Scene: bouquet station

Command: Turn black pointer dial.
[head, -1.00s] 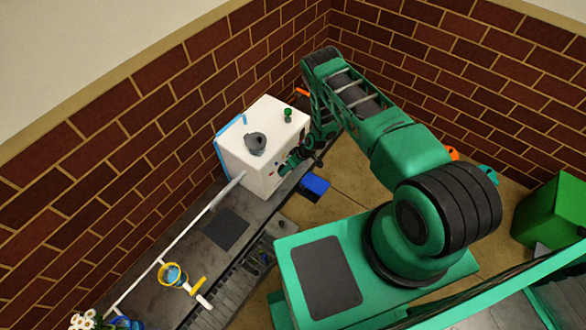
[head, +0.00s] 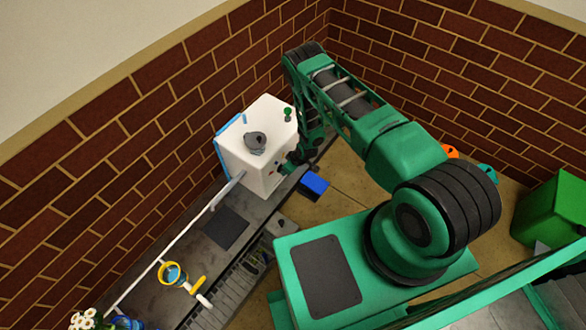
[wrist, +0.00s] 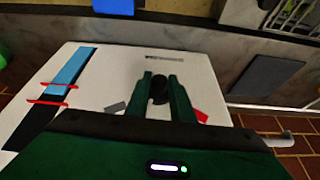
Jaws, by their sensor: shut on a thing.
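The black pointer dial (wrist: 159,90) is on the face of the white box and shows in the wrist view between my two green fingers. My gripper (wrist: 161,80) is shut on the dial, with one finger on each side of it. In the head view my gripper (head: 288,168) is at the right-hand face of the white box (head: 241,167); the dial itself is hidden there by my arm.
A dark pad (head: 226,228) and a yellow-rimmed cup (head: 173,274) are on the bench. Brick walls stand close behind.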

